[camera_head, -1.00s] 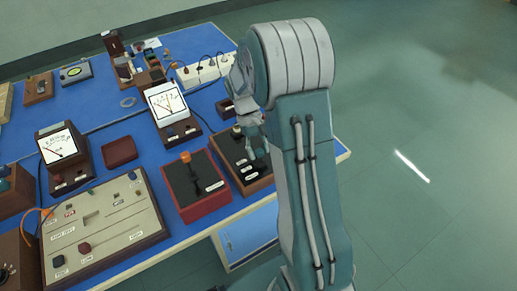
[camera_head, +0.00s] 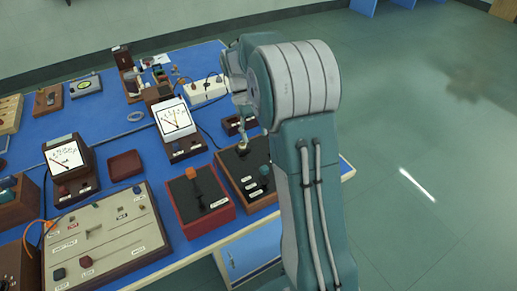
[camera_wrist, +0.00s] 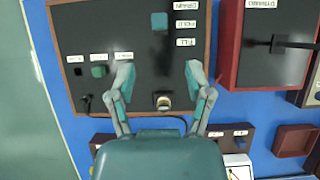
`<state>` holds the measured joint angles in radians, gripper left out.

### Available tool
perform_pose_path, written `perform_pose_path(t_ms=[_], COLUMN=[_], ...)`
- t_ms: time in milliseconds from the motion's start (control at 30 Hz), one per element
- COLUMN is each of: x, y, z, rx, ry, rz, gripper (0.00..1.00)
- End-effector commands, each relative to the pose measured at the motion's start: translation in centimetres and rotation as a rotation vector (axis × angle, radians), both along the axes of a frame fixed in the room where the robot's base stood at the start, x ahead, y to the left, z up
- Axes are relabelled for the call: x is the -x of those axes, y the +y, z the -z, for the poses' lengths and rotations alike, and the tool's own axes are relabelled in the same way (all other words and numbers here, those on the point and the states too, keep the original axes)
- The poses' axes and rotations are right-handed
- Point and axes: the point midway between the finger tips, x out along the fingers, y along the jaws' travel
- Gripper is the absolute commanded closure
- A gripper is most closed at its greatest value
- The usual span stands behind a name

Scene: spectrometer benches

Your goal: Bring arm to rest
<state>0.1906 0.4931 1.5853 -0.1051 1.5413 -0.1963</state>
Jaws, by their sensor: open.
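My arm rises in the right half of the head view and bends over the bench. My gripper (camera_wrist: 160,76) is open and empty in the wrist view, with its two fingers spread above a black panel in a wooden frame (camera_wrist: 121,25). A round brass-coloured knob (camera_wrist: 163,101) on that panel shows between the fingers, apart from both. The same panel (camera_head: 232,167) lies near the bench's front right edge in the head view. My arm hides part of it there, and the fingertips are hard to make out.
A red box with an orange-topped lever (camera_head: 190,173) stands left of the panel. Meter boxes (camera_head: 174,118), a beige control panel (camera_head: 110,228) and small boxes crowd the blue bench (camera_head: 108,102). Open floor (camera_head: 430,130) lies to the right.

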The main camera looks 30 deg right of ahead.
Motion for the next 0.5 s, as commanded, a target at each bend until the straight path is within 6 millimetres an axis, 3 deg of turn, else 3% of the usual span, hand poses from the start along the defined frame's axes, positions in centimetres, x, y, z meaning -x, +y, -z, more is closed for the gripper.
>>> perform_pose_path(t_ms=[167,500], x=[-0.61,-0.62], y=[0.05,0.05], z=[-1.13,-1.20], rx=[0.000,0.000], ry=[0.001,0.001], rz=[0.000,0.000], gripper=[0.34,0.34])
